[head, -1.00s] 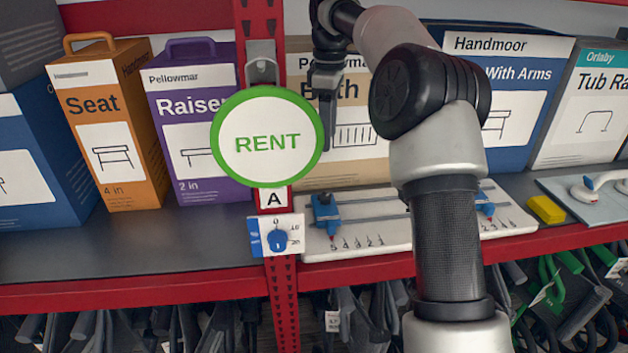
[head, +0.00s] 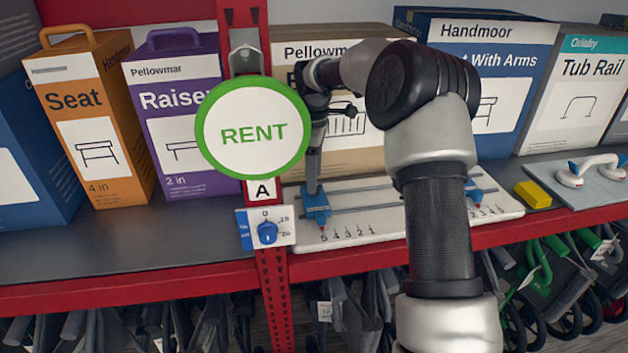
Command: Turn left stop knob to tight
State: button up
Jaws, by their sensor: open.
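A white board (head: 375,228) with grey rails and printed numbers lies on the shelf. A blue left stop (head: 316,209) sits on it near the number 5, its red pointer toward the scale. My gripper (head: 312,187) points down at the top of this stop; its fingers cover the knob there, so I cannot tell the knob's setting or whether they touch it. The jaws are open. A second blue stop (head: 475,196) sits at the board's right, partly behind my arm.
A round RENT sign (head: 253,131) stands close left of my gripper on a red post. Below it is a white panel with a blue dial (head: 267,232). Boxes line the back, including a tan Pellowmar box (head: 290,52). A yellow block (head: 533,194) lies right of the board.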

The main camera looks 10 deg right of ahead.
jog(key=shift+f, duration=1.1)
jog(key=c, duration=1.1)
jog(key=shift+o, duration=0.2)
